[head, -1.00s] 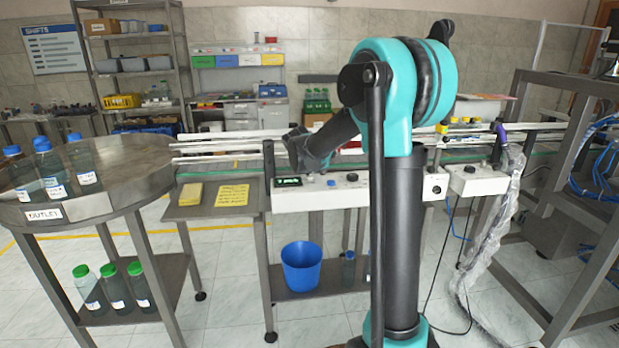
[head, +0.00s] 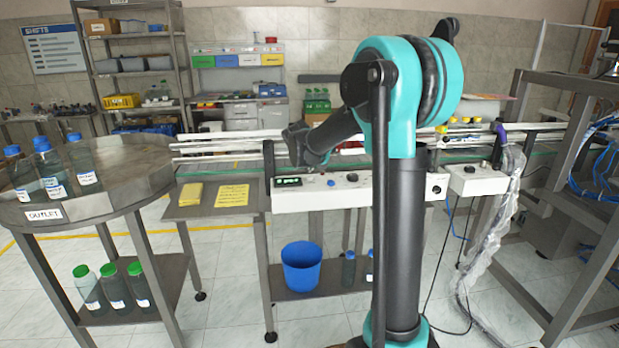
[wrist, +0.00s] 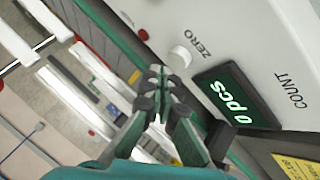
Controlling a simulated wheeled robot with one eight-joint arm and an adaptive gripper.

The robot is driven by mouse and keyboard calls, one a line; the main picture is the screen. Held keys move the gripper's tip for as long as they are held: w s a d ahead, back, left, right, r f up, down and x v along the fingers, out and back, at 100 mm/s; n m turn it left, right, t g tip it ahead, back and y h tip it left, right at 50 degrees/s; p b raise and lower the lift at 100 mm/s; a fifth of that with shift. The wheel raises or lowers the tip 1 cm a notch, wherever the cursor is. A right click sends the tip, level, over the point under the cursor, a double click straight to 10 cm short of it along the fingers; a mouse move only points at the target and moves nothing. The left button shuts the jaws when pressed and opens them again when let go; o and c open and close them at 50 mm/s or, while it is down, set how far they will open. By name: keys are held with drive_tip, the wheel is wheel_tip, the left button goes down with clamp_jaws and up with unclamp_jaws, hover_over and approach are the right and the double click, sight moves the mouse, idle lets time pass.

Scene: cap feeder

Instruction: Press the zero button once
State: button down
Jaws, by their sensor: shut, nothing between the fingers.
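The zero button is a round white knob (wrist: 180,57) beside the printed word ZERO on the white panel in the wrist view. My gripper (wrist: 157,82) is shut and empty. Its dark fingertips show just left of and below the button in the wrist picture, with a visible gap between them and the button. The green display (wrist: 237,95) reads "0 pcs", with COUNT printed beside it. In the head view my gripper (head: 310,160) is over the left part of the white control box (head: 325,199), close to its display (head: 288,182). I cannot make out the zero button there.
A small table with a yellow note (head: 233,195) and the round outlet table (head: 110,190) stand left.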

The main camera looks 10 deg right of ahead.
sight(309, 177)
drive_tip(key=shift+r, duration=2.5)
drive_tip(key=s+d+f+m+g+y, duration=0.1)
drive_tip(key=s+f, duration=0.6)
drive_tip(key=s, duration=0.6)
drive_tip(key=s+d+f+m+g+y, duration=0.1)
drive_tip(key=s+d+f+m+g, duration=0.1)
drive_tip(key=s+f, duration=0.6)
drive_tip(key=s+d+f+m+g, duration=0.1)
drive_tip(key=s+f, duration=0.6)
drive_tip(key=s, duration=1.3)
drive_tip(key=shift+d+f+m+g+y, duration=0.2)
drive_tip(key=shift+m+g+y, duration=0.15)
drive_tip(key=shift+m, duration=0.35)
drive_tip(key=shift+w, duration=0.1)
